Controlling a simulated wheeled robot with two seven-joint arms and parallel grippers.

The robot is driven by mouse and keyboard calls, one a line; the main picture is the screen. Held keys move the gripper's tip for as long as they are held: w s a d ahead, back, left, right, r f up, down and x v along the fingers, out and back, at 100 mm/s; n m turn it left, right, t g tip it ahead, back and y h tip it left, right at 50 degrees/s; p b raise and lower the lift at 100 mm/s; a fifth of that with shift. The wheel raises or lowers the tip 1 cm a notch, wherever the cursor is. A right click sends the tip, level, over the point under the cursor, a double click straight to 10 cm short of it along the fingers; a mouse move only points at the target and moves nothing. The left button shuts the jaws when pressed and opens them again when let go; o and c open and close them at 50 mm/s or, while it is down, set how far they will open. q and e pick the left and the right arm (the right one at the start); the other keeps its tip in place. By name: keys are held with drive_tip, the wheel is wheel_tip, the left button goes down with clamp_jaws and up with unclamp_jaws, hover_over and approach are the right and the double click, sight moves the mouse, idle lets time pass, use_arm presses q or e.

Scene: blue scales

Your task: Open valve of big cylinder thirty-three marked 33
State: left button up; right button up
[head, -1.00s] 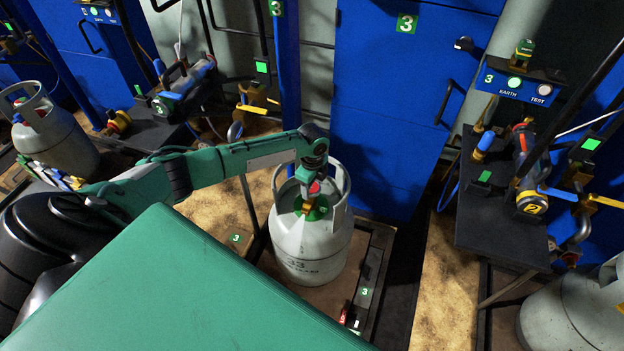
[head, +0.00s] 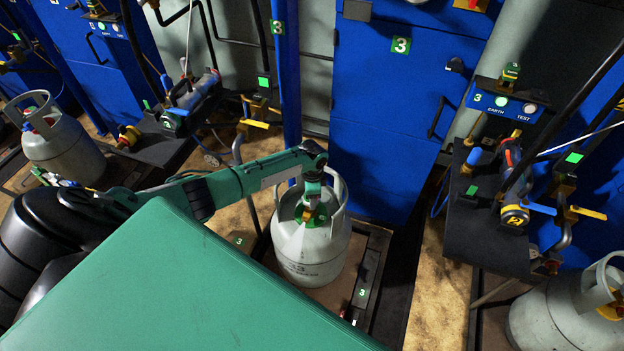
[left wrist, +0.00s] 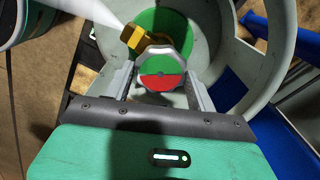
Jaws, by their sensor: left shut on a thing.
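The big grey cylinder marked 33 (head: 302,260) stands upright on the platform in front of the blue cabinet, with a round guard collar around its top. My left gripper (head: 314,212) reaches down inside this collar from above. In the left wrist view its two fingers (left wrist: 163,88) are shut on the sides of the valve knob (left wrist: 160,68), which has a grey rim and a red and green face. The gripper hides much of the valve in the head view. My right gripper is not in view.
The cylinder's collar (head: 340,190) closely surrounds the gripper. A blue cabinet marked 3 (head: 375,125) stands behind. A dark bench with tools (head: 470,215) is at right. Other grey cylinders stand at far left (head: 65,150) and lower right (head: 555,315).

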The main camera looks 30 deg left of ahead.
use_arm(q)
drive_tip(key=n+p, duration=0.3)
drive_tip(key=n, duration=0.2)
drive_tip(key=shift+r+p, duration=0.2)
drive_tip(key=shift+p, duration=0.2)
drive_tip(key=shift+a+f+n+p, duration=0.15)
drive_tip(key=shift+n+p, duration=0.85)
drive_tip(key=shift+n, duration=1.1)
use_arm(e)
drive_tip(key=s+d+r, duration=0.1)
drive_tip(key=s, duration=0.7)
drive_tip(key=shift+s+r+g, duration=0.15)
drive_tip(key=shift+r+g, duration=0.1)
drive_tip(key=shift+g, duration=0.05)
use_arm(q)
drive_tip(key=shift+w, duration=0.1)
drive_tip(key=o, duration=1)
wheel_tip(320, 180, up, 6)
drive_tip(key=shift+r+p, duration=0.1)
drive_tip(key=shift+p, duration=0.45)
wheel_tip(320, 180, up, 8)
drive_tip(key=shift+f, duration=0.2)
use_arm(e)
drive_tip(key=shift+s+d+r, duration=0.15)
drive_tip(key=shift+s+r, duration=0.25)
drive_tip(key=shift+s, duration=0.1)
